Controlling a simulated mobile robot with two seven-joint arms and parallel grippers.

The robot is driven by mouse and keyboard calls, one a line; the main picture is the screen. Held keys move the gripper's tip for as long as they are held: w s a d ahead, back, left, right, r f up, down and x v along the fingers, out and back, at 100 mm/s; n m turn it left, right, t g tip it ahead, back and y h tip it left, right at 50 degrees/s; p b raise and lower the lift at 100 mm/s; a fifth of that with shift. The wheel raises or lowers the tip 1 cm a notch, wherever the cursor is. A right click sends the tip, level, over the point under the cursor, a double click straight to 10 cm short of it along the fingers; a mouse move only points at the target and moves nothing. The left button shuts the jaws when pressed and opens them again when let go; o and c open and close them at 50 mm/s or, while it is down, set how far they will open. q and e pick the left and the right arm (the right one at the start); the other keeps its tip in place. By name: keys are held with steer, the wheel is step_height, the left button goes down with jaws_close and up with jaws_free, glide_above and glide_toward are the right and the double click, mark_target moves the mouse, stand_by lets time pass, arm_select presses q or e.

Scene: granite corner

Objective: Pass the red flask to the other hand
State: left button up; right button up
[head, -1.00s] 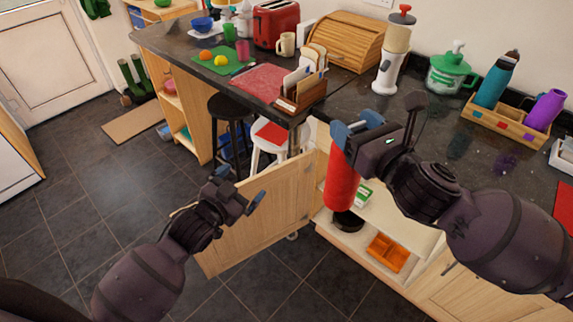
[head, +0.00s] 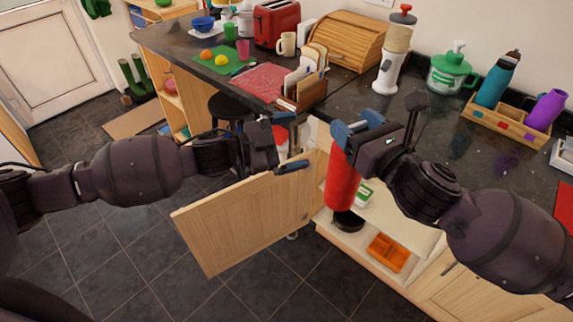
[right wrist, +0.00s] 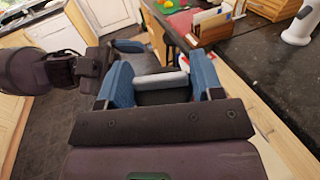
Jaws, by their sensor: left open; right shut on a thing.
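The red flask (head: 342,181) hangs upright below my right gripper (head: 357,130) in the head view, in front of the counter's corner. My right gripper is shut on its upper end; in the right wrist view the blue fingers (right wrist: 162,85) close around a dark and grey top (right wrist: 161,80). My left gripper (head: 288,154) is open and empty, a short way left of the flask and apart from it, its blue fingers facing right. It also shows at the upper left of the right wrist view (right wrist: 112,55). The flask's body is hidden in the wrist view.
An open wooden cabinet door (head: 240,225) stands below my left gripper. A letter rack (head: 303,92) sits at the counter's edge behind. An open cupboard holds an orange tray (head: 388,252) and a black pan (head: 347,221).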

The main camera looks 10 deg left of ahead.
mark_target(346, 166)
arm_select(q)
steer(key=s+f+n+g+h, duration=0.2)
steer(key=s+g, duration=0.2)
steer(key=s, duration=0.1)
steer(key=shift+n, duration=0.3)
steer(key=x, duration=1.2)
steer(key=shift+s+f, duration=0.2)
steer(key=shift+s, duration=0.05)
arm_select(e)
steer(key=shift+r, duration=0.1)
arm_select(q)
steer(key=c, duration=1)
steer(key=shift+c, duration=0.6)
arm_select(e)
steer(key=o, duration=1.6)
steer(key=shift+c, duration=0.2)
